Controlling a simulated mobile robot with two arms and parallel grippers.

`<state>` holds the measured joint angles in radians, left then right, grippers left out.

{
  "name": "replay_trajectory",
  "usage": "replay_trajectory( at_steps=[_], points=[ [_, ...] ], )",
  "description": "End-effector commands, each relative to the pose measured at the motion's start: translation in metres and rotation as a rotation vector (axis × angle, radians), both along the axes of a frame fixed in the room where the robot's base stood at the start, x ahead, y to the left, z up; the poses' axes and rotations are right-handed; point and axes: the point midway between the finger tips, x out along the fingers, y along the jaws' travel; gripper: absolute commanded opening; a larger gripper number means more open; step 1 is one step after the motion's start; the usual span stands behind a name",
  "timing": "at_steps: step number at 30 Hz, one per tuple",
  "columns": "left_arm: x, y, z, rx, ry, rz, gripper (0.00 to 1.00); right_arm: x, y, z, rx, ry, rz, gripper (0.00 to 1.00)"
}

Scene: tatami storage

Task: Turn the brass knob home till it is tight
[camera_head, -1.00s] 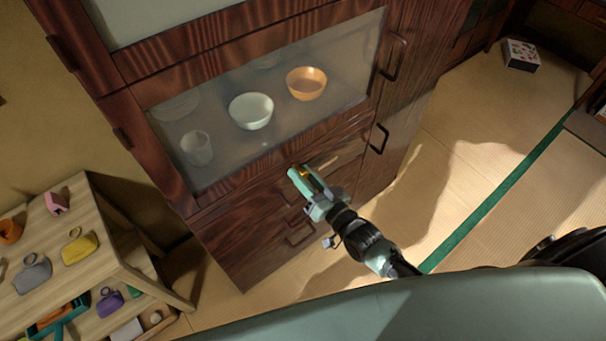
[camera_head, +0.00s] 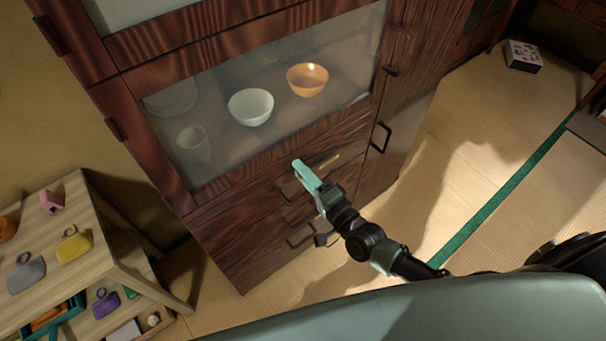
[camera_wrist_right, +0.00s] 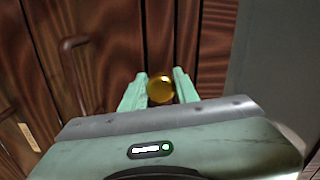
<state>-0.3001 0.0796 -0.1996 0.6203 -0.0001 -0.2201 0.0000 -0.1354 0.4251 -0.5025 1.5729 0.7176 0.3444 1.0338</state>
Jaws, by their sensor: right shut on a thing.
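The brass knob (camera_wrist_right: 160,90) sits on the dark wooden cabinet front and shows round and golden between the pale green fingers in the right wrist view. My right gripper (camera_wrist_right: 158,88) is shut on it, one finger on each side. In the head view my right gripper (camera_head: 299,167) reaches the cabinet (camera_head: 240,225) just below its glass window, and its fingers hide the knob there. How tight the knob sits cannot be told. My left gripper is not in view.
Behind the cabinet glass stand a white bowl (camera_head: 251,107), an orange bowl (camera_head: 307,79) and a cup (camera_head: 194,142). A dark handle (camera_head: 380,137) juts out right of the gripper. A wooden shelf (camera_head: 125,255) with small items stands left. Tatami floor lies open at right.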

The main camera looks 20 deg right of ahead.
Motion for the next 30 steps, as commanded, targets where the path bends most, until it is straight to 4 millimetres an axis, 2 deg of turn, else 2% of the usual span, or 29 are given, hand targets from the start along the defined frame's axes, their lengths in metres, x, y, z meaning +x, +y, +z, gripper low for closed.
replay_trajectory(
  at_steps=[6, 15, 30],
  points=[
    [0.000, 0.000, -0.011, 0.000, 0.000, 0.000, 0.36, -0.001, 0.000, -0.003, 0.170, 0.065, 0.002, 0.00],
    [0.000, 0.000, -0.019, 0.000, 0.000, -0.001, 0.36, -0.001, 0.000, -0.001, 0.334, 0.125, 0.002, 0.00],
    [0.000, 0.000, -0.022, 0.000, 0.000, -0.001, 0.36, -0.001, 0.000, 0.000, 0.407, 0.152, 0.000, 0.00]
  ],
)
